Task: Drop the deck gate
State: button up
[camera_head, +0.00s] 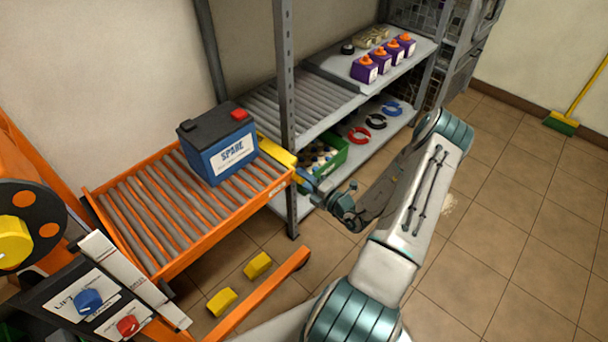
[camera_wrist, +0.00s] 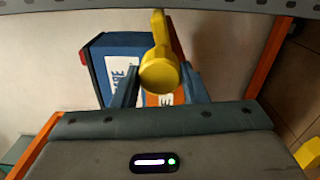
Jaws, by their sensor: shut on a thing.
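The deck gate shows as a yellow bar (camera_head: 277,151) at the right end of the orange roller deck (camera_head: 188,249), beside the shelf rack. In the wrist view the yellow piece (camera_wrist: 159,68) has a rounded near end between my fingers. My gripper (camera_head: 303,177) is shut on this yellow piece; its blue fingers also show in the wrist view (camera_wrist: 160,88). The exact contact is partly hidden. A blue battery (camera_head: 220,147) marked SPARE, with a black top and red cap, stands upright on the rollers near the gate.
A grey roller shelf (camera_head: 296,104) lies beyond the gate, with a rack post (camera_head: 286,90) close to my gripper. A green bin (camera_head: 331,160) sits on the lower shelf. A lift panel (camera_head: 100,305) stands at lower left. Open tiled floor lies at right.

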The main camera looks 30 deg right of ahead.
jog(key=shift+m+p, duration=0.7)
jog(key=shift+m, duration=0.7)
jog(key=o, duration=1)
jog(key=shift+c, duration=0.2)
jog(key=v, duration=1.3)
jog(key=shift+s, duration=0.4)
